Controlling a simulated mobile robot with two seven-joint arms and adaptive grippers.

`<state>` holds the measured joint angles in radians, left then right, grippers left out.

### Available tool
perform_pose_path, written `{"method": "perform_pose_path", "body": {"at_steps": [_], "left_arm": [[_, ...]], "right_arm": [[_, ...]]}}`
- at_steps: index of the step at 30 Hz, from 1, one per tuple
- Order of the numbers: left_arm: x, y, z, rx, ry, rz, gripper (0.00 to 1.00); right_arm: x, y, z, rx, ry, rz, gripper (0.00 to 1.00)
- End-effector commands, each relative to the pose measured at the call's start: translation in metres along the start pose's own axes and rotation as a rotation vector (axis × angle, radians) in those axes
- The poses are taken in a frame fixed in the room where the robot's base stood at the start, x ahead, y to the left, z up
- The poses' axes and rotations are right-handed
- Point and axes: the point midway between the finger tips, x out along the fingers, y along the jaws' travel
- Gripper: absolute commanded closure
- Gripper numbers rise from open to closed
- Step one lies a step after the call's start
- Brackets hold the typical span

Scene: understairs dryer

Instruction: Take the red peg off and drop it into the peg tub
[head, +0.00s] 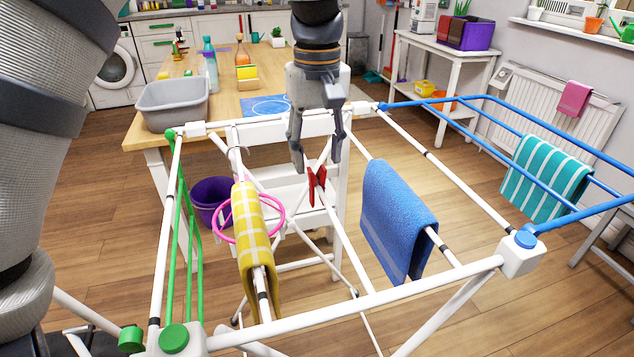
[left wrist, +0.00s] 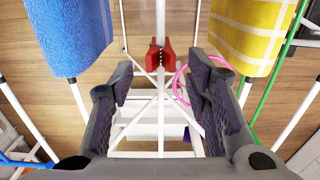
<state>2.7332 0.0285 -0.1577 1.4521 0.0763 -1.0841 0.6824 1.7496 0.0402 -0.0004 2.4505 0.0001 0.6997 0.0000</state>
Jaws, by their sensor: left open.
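The red peg (head: 317,186) is clipped on a white rail in the middle of the drying rack, between the yellow checked cloth and the blue towel. It also shows in the left wrist view (left wrist: 160,54), ahead of the fingers. My left gripper (head: 317,158) points down just above the peg, open and empty, with its fingers apart on either side of the rail line. The fingers show open in the left wrist view (left wrist: 161,82). No tub is clearly the peg tub; a pink ring (head: 281,205) shows by the yellow cloth. My right gripper is out of view.
A yellow checked cloth (head: 252,235) and a blue towel (head: 398,215) hang close on either side. A purple bucket (head: 211,194) is behind the rack. A grey basin (head: 172,103) stands on the wooden table. A striped teal towel (head: 541,180) hangs at the right.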

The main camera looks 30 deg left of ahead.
Motion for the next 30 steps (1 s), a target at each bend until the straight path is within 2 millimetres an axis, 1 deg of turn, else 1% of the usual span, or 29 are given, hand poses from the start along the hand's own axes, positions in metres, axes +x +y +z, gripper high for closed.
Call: {"method": "perform_pose_path", "body": {"at_steps": [1, 5, 9, 12, 14, 19, 20, 21, 23, 24, 30], "left_arm": [[0.009, 0.0, 0.0, 0.0, -0.003, -0.002, 0.56], [0.025, -0.001, 0.0, -0.001, -0.001, -0.001, 0.56], [0.053, -0.002, -0.001, 0.0, -0.002, -0.003, 0.56], [0.066, -0.002, -0.001, 0.0, 0.0, -0.001, 0.56], [0.069, -0.002, -0.001, 0.0, 0.001, 0.001, 0.56], [0.068, -0.002, -0.001, -0.001, 0.002, 0.002, 0.56], [0.068, -0.002, -0.002, -0.001, 0.002, 0.002, 0.61], [0.068, -0.002, -0.002, -0.001, 0.002, 0.002, 0.7], [0.068, -0.002, -0.002, -0.001, 0.002, 0.002, 0.81], [0.068, -0.002, -0.002, -0.001, 0.002, 0.002, 0.89], [0.068, -0.002, -0.002, -0.001, 0.002, 0.002, 0.91]], "right_arm": [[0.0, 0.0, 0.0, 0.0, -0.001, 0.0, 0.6], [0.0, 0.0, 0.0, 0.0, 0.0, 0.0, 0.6], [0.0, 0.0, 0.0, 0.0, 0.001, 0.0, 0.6], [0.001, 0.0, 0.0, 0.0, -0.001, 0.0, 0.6], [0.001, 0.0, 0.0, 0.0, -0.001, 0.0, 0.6], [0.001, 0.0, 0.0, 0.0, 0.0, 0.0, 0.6], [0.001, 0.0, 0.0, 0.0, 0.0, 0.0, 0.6], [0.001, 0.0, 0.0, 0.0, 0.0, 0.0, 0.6], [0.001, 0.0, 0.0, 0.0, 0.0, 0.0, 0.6], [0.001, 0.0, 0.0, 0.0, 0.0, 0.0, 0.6], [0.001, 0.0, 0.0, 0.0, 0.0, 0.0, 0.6]]}}
